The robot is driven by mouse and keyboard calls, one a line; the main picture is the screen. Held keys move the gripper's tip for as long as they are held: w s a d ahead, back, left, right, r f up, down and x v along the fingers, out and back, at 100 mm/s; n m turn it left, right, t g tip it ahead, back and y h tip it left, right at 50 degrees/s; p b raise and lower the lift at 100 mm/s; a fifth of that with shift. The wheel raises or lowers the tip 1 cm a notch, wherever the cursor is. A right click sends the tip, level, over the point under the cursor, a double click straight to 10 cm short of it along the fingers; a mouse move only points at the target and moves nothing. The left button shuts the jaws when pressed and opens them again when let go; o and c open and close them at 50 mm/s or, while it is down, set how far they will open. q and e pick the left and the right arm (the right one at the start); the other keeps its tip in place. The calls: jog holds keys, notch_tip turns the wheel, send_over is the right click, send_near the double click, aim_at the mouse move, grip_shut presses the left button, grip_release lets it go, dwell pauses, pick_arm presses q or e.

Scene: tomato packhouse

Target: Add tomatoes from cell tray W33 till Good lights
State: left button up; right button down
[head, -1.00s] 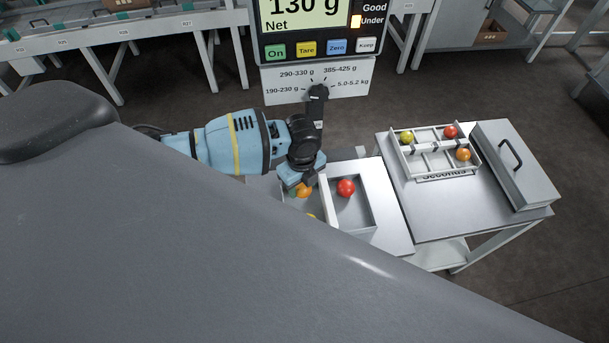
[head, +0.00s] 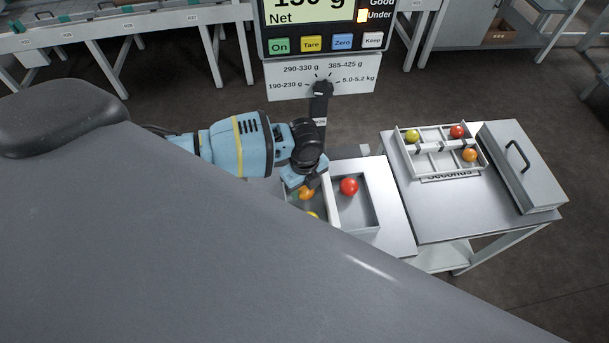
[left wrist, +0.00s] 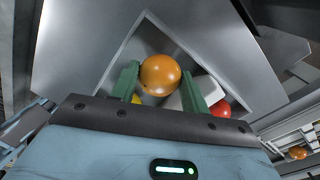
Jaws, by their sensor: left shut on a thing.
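My left gripper (head: 305,189) is shut on an orange tomato (left wrist: 160,75), held between its green fingers in the left wrist view. It is at the left compartment of a grey two-part tray (head: 376,212); I cannot tell whether the tomato touches the floor. A yellow tomato (head: 312,215) is partly hidden in that compartment. A red tomato (head: 349,186) lies in the right compartment. The scale display (head: 310,14) is cut off at the top and appears to read 130 g Net. No W33 label is readable. My right gripper is not in view.
A white cell tray (head: 450,176) marked Seconds stands on the right table, holding yellow, red and orange tomatoes in separate cells. A selector dial (head: 322,87) is below the display. My grey body hides much of the foreground.

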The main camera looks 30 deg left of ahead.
pick_arm(q)
jog(key=shift+f, duration=0.6)
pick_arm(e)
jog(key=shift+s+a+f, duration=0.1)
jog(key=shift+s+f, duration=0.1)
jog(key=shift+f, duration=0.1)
pick_arm(q)
jog(key=o, duration=0.8)
jog(key=c, duration=0.3)
jog(key=shift+r, duration=0.1)
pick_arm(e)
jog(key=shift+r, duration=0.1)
pick_arm(q)
jog(key=shift+r+p, duration=0.8)
jog(key=shift+r, duration=1)
jog(key=shift+r+p, duration=0.85)
jog(key=shift+r, duration=0.85)
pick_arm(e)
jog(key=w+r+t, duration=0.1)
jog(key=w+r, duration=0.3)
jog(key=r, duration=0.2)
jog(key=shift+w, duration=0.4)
pick_arm(q)
jog(key=shift+f, duration=0.1)
